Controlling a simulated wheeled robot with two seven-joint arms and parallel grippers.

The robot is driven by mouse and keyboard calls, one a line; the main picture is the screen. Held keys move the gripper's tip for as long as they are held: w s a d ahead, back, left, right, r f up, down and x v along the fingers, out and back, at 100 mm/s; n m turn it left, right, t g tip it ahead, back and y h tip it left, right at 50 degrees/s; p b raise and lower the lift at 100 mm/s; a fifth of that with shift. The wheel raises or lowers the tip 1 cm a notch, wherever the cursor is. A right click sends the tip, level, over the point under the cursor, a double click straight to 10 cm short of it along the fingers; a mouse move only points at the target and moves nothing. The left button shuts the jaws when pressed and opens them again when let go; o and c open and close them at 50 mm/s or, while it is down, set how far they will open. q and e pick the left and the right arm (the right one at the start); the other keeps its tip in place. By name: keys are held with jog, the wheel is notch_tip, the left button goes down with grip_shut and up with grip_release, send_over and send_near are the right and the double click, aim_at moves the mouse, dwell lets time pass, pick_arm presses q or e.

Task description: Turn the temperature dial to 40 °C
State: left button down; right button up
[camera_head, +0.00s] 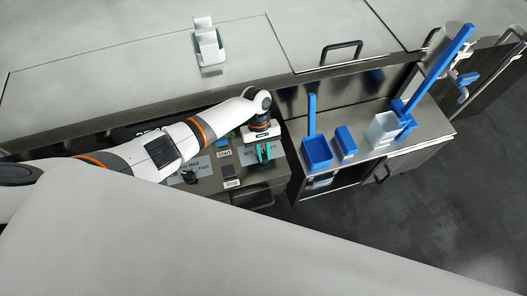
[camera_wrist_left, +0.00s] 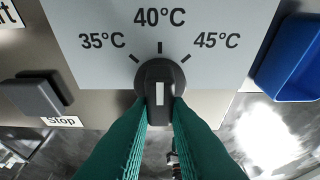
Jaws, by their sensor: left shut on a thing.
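The temperature dial (camera_wrist_left: 160,73) is a dark round knob with a raised grip bar and a white mark. In the left wrist view it sits below a light panel printed 35 °C, 40 °C and 45 °C. The grip bar and its white mark stand upright in the picture, in line with the 40 °C tick. My left gripper (camera_wrist_left: 160,106) has its teal fingers on both sides of the grip bar and is shut on it. In the head view my left gripper (camera_head: 263,153) is at the control panel, and its hand hides the dial. My right gripper is not in view.
A Stop button (camera_wrist_left: 40,95) is left of the dial. A blue tray (camera_head: 317,151), a blue block (camera_head: 345,141) and a whitish container (camera_head: 383,128) stand on the steel table to the right. Another dark knob (camera_head: 189,177) is on the panel's left.

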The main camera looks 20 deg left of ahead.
pick_arm(q)
jog(key=c, duration=1.4)
grip_release()
jog(key=shift+o, duration=0.2)
jog(key=b+v, duration=0.1)
jog(key=v, duration=1.1)
jog(key=shift+b, duration=0.4)
